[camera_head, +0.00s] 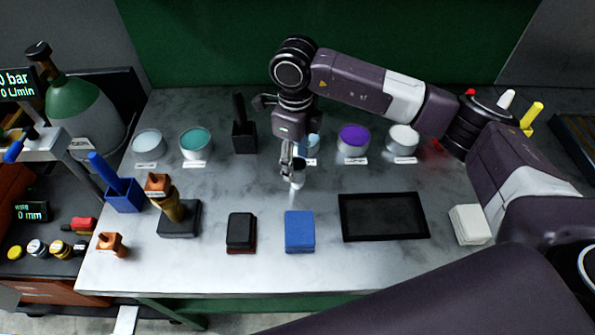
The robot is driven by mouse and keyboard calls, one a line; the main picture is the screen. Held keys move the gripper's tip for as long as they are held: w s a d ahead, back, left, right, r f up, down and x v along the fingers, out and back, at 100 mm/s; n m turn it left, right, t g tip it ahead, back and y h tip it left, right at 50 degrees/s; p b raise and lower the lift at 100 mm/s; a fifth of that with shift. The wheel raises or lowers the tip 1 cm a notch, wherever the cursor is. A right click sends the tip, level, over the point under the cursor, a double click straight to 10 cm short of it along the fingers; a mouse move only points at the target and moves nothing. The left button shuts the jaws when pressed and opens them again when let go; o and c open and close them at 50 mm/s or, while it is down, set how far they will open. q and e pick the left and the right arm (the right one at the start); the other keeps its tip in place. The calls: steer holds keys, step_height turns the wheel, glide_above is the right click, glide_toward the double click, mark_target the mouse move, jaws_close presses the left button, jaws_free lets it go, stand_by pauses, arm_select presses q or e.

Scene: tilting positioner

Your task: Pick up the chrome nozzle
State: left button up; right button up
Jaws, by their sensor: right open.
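My right gripper (294,176) points down over the middle of the metal table, with its arm coming in from the right. Its jaws are open. A small shiny silvery piece (298,173) shows at the fingertips, close to the table top. It looks like the chrome nozzle, but the fingers overlap it and I cannot tell whether they touch it. My left gripper is not in view.
A row of cups, including a teal one (195,142) and a purple one (354,139), stands behind the gripper with a black holder (245,138). In front are a black block (241,231), a blue block (299,230) and a black tray (344,230). A white block (468,224) sits right.

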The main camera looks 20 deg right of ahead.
mark_target(298, 173)
steer(key=f, duration=0.1)
steer(key=f+p, duration=0.1)
steer(key=f, duration=0.1)
steer(key=f+p, duration=0.1)
steer(key=shift+s+d+f, duration=0.15)
steer(key=shift+s+d, duration=0.05)
steer(key=shift+s, duration=0.05)
steer(key=shift+f, duration=0.3)
steer(key=shift+c, duration=0.6)
steer(key=c, duration=1)
steer(key=shift+w, duration=0.1)
steer(key=shift+c, duration=0.6)
steer(key=shift+r, duration=0.15)
